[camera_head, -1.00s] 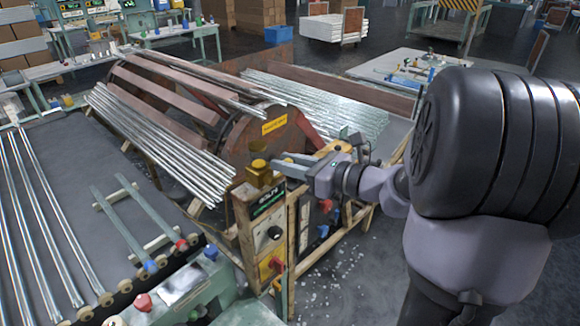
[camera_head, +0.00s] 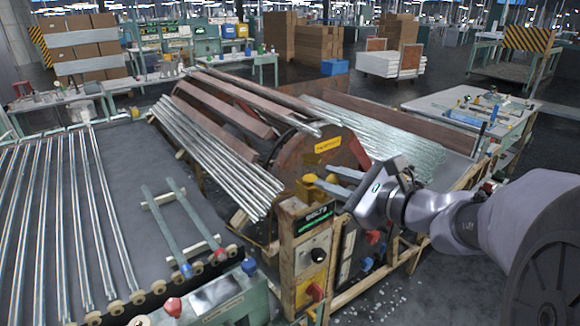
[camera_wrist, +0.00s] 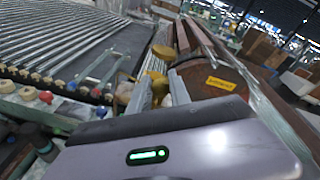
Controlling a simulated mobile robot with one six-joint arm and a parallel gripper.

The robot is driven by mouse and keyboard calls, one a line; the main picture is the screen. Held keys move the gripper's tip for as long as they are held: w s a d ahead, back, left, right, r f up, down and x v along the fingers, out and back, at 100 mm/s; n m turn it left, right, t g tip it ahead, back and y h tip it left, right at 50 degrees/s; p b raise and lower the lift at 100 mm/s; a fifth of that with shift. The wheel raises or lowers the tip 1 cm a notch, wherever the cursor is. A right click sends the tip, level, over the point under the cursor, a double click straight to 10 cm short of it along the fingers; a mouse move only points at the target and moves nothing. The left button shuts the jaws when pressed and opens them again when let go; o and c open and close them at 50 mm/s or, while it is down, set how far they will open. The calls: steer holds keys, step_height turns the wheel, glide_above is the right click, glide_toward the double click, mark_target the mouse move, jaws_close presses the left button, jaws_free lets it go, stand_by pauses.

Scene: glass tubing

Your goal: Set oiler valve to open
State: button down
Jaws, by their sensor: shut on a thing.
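A yellow knob-like part (camera_head: 309,178), which I take for the oiler valve, is above the wooden control post at the front end of the brown drum machine. My gripper (camera_head: 323,175) reaches it from the right, its two grey fingers on either side of yellow material. In the wrist view the fingers are upright and the yellow part (camera_wrist: 158,84) shows between and behind them. My gripper is shut on this part. The fingers hide much of it, so its setting cannot be read.
A control panel (camera_head: 316,250) with a black knob is just below my gripper. Glass tubes (camera_head: 215,155) lie along the drum at left. The drum's end plate (camera_head: 345,150) with a yellow label stands behind. A tube table (camera_head: 130,200) fills the left.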

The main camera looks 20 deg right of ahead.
stand_by(0.4)
steer(key=c, duration=1.5)
jaws_free()
steer(key=p+v, duration=0.4)
steer(key=v, duration=1.3)
steer(key=shift+s, duration=0.3)
steer(key=shift+w, duration=0.1)
